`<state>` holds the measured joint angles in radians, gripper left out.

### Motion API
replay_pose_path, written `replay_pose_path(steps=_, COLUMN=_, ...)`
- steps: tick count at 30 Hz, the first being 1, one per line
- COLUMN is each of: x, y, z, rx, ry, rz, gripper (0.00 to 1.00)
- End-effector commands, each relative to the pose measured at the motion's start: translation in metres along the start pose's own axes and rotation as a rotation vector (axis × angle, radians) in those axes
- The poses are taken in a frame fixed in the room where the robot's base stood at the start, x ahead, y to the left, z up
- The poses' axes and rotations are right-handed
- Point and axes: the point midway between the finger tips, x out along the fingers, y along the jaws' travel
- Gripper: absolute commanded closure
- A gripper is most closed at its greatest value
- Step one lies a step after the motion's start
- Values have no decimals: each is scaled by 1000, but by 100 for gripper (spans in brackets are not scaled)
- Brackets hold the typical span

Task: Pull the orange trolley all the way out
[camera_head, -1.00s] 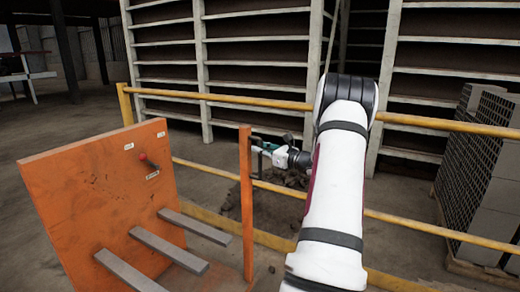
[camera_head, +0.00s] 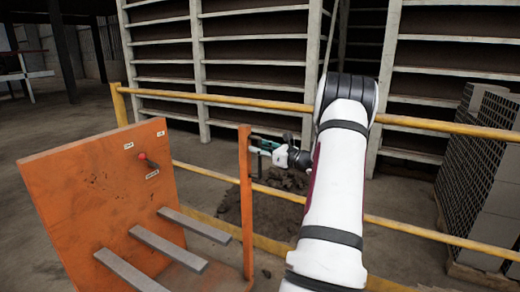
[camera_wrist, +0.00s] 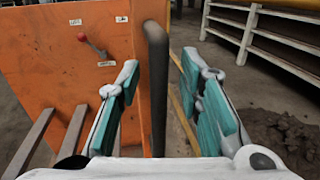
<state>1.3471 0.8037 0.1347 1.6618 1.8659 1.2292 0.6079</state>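The orange trolley (camera_head: 100,190) stands at the left in the head view, with a tall panel, grey prongs and an orange upright post (camera_head: 246,190). In the wrist view its orange panel (camera_wrist: 50,80) fills the left. A dark vertical bar (camera_wrist: 157,100) stands beside the orange post in that view. My gripper (camera_wrist: 160,75) is open, its two teal-padded fingers on either side of the bar, with visible gaps. In the head view my gripper (camera_head: 258,147) is at the upper part of the post, partly hidden behind it.
Yellow rails (camera_head: 400,217) run across behind the trolley. Tall pale shelving (camera_head: 255,55) stands beyond them. Stacked grey blocks behind mesh (camera_head: 480,180) stand at the right. A dirt pile (camera_head: 285,190) lies on the floor behind the post. Open floor shows at the far left.

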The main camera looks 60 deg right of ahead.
Motion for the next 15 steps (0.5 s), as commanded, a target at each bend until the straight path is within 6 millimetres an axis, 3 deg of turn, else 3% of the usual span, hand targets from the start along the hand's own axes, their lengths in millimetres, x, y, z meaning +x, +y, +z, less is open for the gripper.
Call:
replay_pose_path(steps=8, x=-3, y=0, z=0, rx=0, ry=0, rz=1, gripper=67)
replay_pose_path(steps=15, x=-40, y=-1, z=0, rx=1, ry=1, rz=-3, gripper=67)
